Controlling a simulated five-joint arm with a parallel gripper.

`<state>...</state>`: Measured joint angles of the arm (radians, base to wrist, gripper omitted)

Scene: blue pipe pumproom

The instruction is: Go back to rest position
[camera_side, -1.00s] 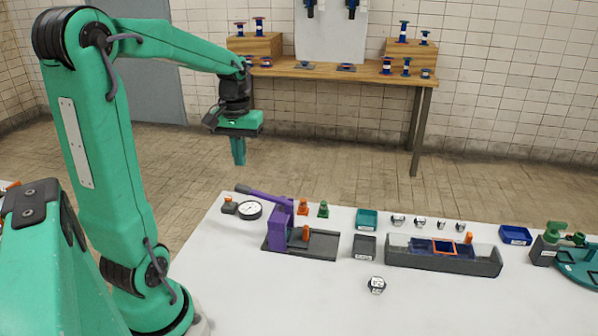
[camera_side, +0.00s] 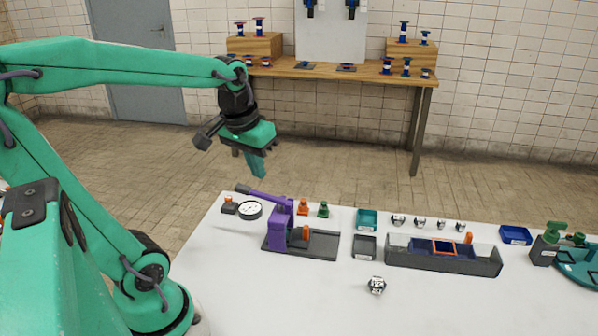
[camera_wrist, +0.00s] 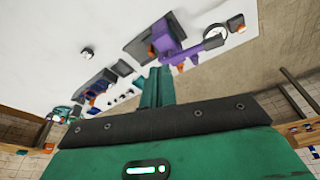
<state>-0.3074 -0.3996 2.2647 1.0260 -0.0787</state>
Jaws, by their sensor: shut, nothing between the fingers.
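My gripper (camera_side: 257,166) is shut and empty. It hangs in the air above and behind the left part of the white table, tilted so its fingers point down and a little right. In the wrist view my closed green fingers (camera_wrist: 157,88) show with nothing between them. The purple lever press (camera_side: 280,225) on its dark base stands below and to the right of the fingers, apart from them. It also shows in the wrist view (camera_wrist: 165,45).
The white table (camera_side: 270,300) holds a round dial gauge (camera_side: 249,210), a grey tray (camera_side: 440,258), small bins such as the teal one (camera_side: 367,219), and a small lone part (camera_side: 377,285). A wooden bench (camera_side: 330,72) stands at the back wall. The front of the table is mostly clear.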

